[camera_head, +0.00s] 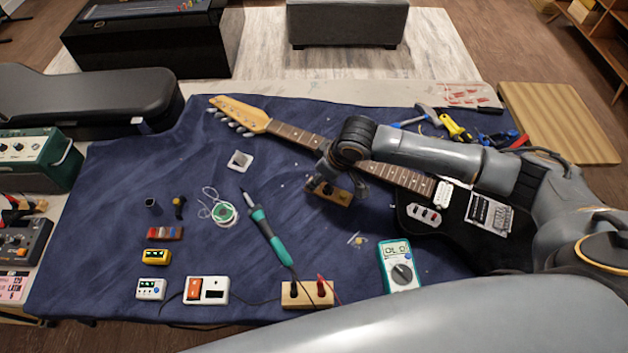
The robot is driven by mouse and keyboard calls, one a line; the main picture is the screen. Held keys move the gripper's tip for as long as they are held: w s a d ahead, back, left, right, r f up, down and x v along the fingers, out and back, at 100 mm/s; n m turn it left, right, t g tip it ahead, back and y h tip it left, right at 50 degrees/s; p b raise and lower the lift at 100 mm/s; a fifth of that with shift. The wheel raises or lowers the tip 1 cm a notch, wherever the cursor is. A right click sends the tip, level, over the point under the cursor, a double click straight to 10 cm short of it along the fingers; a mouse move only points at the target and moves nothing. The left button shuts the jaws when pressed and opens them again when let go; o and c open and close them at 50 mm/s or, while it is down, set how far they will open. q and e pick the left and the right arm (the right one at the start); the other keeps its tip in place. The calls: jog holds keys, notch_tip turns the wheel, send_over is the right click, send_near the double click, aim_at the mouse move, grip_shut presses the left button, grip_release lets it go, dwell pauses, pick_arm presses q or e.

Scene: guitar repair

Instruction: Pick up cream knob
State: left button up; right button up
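My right arm reaches in from the right, over the black guitar. Its gripper (325,185) points down at a small wooden block (341,196) on the blue cloth, left of the guitar neck. The gripper covers part of this block, and dark parts show between them. I cannot tell whether the fingers are open or shut, or whether they touch anything. My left gripper is out of view.
An electric guitar (408,178) lies diagonally to the right. A soldering iron (264,228), solder spool (223,214) and multimeter (399,266) lie nearby. Another wooden block (300,301) with dark and red posts is at the front. The cloth's upper left is mostly clear.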

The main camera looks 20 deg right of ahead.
jog(key=shift+x, duration=1.45)
jog(key=shift+w+r, duration=0.1)
jog(key=c, duration=0.8)
jog(key=shift+r, duration=0.1)
